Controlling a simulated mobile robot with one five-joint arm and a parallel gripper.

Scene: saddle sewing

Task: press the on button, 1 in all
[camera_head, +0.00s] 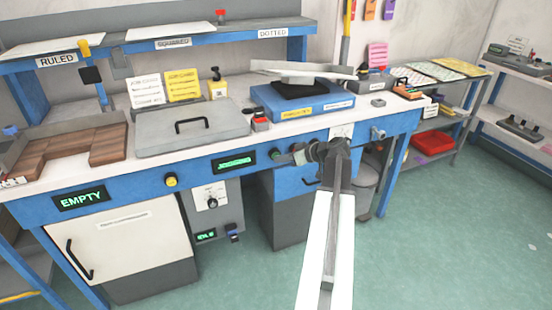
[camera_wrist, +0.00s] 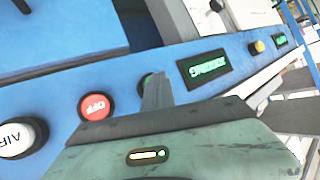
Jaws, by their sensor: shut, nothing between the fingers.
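A small green button (camera_wrist: 146,79), its label not readable, sits on the blue front panel in the wrist view, mostly hidden behind my gripper (camera_wrist: 156,82). The gripper is shut and empty, its tip overlapping the button; I cannot tell whether they touch. The red OFF button (camera_wrist: 95,106) is to the left of the finger, and a lit green display (camera_wrist: 205,67) is to its right. In the head view, my gripper (camera_head: 297,154) is in front of the panel, just right of the green button (camera_head: 274,155) and the display (camera_head: 236,161).
A white AIR button (camera_wrist: 17,138) and a yellow button (camera_wrist: 257,47) also stick out of the panel.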

